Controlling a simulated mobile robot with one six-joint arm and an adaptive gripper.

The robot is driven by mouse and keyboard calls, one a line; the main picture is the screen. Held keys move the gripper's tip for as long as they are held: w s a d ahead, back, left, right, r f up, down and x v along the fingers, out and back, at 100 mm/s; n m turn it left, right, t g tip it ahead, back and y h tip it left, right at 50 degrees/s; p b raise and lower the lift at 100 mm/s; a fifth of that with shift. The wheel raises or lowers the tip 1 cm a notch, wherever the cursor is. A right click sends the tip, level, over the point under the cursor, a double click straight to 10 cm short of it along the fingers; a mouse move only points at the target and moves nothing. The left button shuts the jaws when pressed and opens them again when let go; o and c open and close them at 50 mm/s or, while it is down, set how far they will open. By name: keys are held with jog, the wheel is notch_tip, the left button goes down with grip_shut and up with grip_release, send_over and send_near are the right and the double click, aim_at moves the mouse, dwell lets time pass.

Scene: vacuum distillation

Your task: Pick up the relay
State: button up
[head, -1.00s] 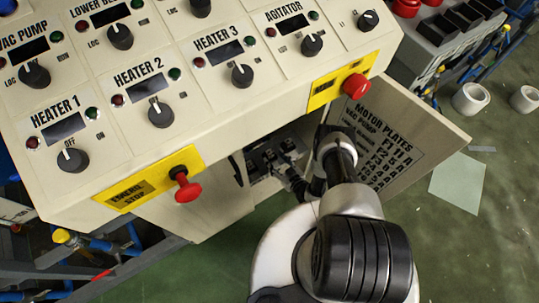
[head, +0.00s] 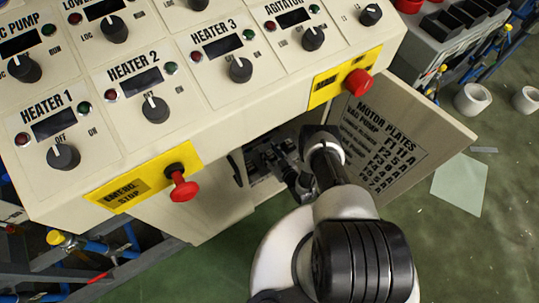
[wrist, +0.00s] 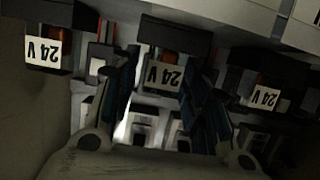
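Three dark relays with upside-down "24 V" labels show in the wrist view: a left one (wrist: 48,48), a middle one (wrist: 165,76) and a right one (wrist: 263,97). They sit in a row in pale sockets. My gripper (wrist: 163,85) is open, its dark-padded fingers to the left and right of the middle relay. I cannot tell whether either finger touches it. In the head view my gripper (head: 291,180) reaches into the open cabinet under the console; the relays there are too small and dark to tell apart.
The console (head: 230,110) with knobs and two red stop buttons overhangs the cabinet opening. The open cabinet door (head: 432,130) with the "Motor Plates" list stands just right of my arm. Blue pipework (head: 75,245) lies at lower left.

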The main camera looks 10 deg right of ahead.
jog(key=c, duration=0.8)
jog(key=shift+w+r, duration=0.1)
jog(key=shift+r, duration=0.05)
jog(key=shift+c, duration=0.2)
